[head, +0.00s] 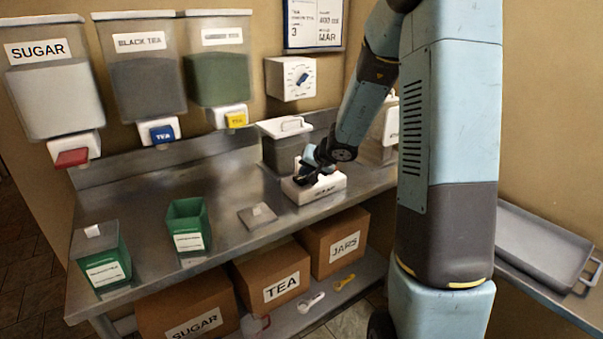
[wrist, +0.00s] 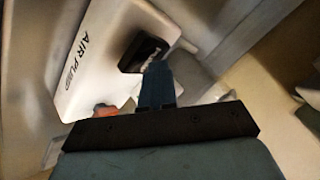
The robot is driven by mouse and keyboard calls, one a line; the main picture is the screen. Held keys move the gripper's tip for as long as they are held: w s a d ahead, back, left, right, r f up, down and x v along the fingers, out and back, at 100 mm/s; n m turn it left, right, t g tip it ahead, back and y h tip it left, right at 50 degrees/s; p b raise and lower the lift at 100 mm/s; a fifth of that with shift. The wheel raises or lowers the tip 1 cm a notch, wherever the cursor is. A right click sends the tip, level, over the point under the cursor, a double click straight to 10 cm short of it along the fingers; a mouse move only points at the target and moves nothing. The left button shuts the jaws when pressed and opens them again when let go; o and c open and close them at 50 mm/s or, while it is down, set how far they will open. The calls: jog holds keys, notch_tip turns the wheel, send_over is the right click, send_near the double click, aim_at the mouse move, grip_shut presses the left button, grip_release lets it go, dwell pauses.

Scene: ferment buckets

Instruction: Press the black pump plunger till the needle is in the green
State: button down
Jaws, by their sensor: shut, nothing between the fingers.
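The white air pump (head: 324,190) stands on the steel counter, towards its right end. In the wrist view its white body (wrist: 100,50) fills the upper left, with dark lettering that reads like "AIR PUMP". The black pump plunger (wrist: 143,52) shows as a black rounded block on the pump. My gripper (wrist: 156,72) is shut and empty, its fingertips at the plunger's near edge; I cannot tell whether they touch it. In the head view my gripper (head: 312,172) is just over the pump and hides the plunger's details. No gauge needle can be read. A small orange-red part (wrist: 105,109) shows beside the pump.
A grey lidded bin (head: 283,152) stands behind the pump. A small square grey plate (head: 257,216) lies left of it, then green containers (head: 188,226). Dispensers hang on the wall above. A dial box (head: 291,78) hangs behind. Cardboard boxes (head: 272,275) fill the lower shelf.

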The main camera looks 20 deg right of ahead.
aim_at(305, 179)
jog(key=shift+r, duration=1.8)
jog(key=shift+r, duration=2.5)
